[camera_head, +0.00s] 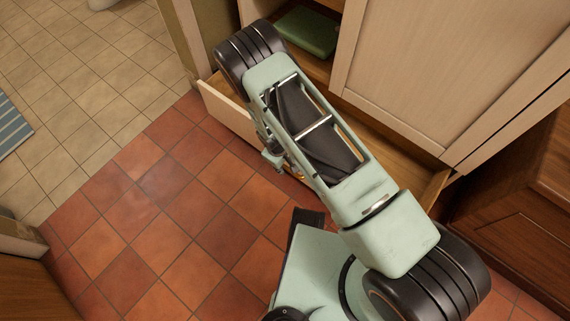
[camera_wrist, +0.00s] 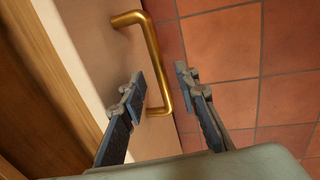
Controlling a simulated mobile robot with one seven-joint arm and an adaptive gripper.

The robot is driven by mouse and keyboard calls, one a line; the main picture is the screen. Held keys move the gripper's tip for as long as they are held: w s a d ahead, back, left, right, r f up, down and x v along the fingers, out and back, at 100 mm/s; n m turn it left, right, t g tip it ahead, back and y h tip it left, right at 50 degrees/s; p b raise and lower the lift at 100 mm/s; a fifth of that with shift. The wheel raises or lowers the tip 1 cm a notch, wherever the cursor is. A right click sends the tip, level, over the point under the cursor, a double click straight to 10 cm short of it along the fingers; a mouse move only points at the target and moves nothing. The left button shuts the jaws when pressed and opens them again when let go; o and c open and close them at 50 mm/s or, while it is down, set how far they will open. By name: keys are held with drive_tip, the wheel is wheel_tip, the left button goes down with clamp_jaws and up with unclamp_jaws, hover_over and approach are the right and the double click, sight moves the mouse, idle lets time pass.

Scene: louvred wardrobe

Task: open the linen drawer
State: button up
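The linen drawer (camera_head: 232,110) stands pulled out from the bottom of the wardrobe in the head view. Its pale front runs down to the right and passes under my arm. In the wrist view the drawer front (camera_wrist: 100,45) carries a brass bar handle (camera_wrist: 154,52). My gripper (camera_wrist: 160,76) is open, with one finger on each side of the handle's lower part. Gaps show between the fingers and the bar, so it does not appear clamped. In the head view my arm hides the handle and most of the gripper.
A green folded item (camera_head: 306,32) lies on an open shelf behind my arm. A dark wooden cabinet (camera_head: 520,210) stands at the right. Red floor tiles (camera_head: 190,210) in front of the drawer are clear.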

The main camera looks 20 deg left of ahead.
wheel_tip(320, 180, up, 10)
drive_tip(key=s, duration=0.2)
drive_tip(key=shift+a+r, duration=0.15)
drive_tip(key=shift+a, duration=0.25)
drive_tip(key=shift+w, duration=0.1)
